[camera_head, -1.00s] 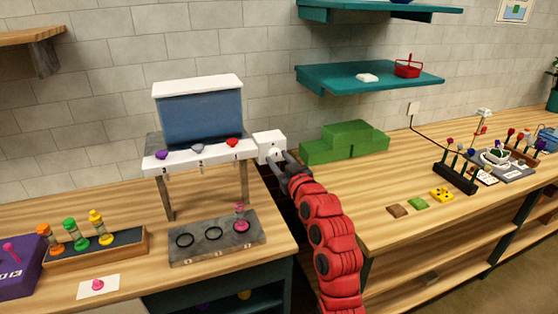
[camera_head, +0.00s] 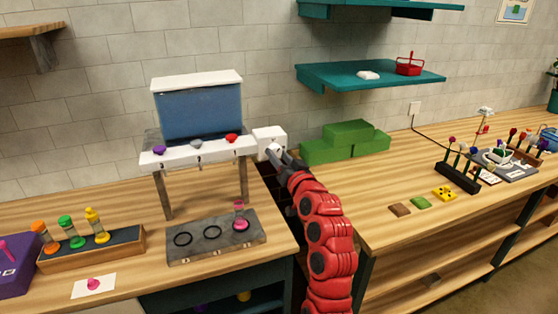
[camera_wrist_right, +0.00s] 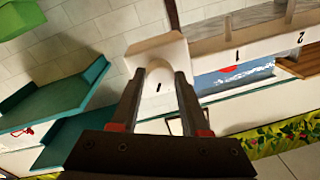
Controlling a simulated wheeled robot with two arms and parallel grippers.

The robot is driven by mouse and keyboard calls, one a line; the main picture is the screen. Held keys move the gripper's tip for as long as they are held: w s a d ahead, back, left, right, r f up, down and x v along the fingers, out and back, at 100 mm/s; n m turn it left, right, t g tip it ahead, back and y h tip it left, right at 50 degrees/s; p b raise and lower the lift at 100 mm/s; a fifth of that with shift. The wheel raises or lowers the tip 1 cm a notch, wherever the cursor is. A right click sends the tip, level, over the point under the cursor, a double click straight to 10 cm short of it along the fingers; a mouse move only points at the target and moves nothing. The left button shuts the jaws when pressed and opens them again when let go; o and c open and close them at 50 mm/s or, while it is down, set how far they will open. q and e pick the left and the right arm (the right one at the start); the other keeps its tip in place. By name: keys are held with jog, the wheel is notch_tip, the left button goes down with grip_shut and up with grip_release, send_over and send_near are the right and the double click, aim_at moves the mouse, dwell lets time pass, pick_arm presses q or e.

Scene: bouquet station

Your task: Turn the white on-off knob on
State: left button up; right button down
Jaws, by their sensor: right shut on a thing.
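The white on-off knob (camera_wrist_right: 159,84) sits on a white box (camera_head: 268,136) at the right end of the dispenser stand. A short dark mark shows on the knob's face in the right wrist view. My right gripper (camera_head: 276,153) reaches up to the front of the box, and its fingers also show in the right wrist view (camera_wrist_right: 158,82). They are shut on the knob, one on each side. In the head view the gripper mostly hides the knob. My left gripper is not in view.
The stand (camera_head: 200,155) carries a blue tank (camera_head: 200,112) and purple, grey and red knobs. A grey tray (camera_head: 213,249) with rings and a pink item lies below. Green blocks (camera_head: 345,146) stand right of the box. A teal shelf (camera_head: 340,76) hangs above.

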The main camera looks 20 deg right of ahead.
jog(key=m, duration=0.3)
jog(key=shift+r, duration=0.1)
jog(key=m, duration=0.3)
jog(key=shift+r+t+h+p, duration=0.1)
jog(key=shift+t+h+p, duration=0.2)
jog(key=shift+p, duration=0.1)
jog(key=m+p, duration=0.1)
jog(key=m, duration=0.1)
jog(key=shift+m, duration=0.4)
jog(key=shift+m+h+p, duration=0.4)
jog(key=shift+m+p, duration=0.4)
jog(key=shift+m, duration=1)
jog(key=shift+c, duration=2)
grip_release()
jog(key=shift+s+a+f, duration=0.1)
jog(key=shift+f, duration=0.1)
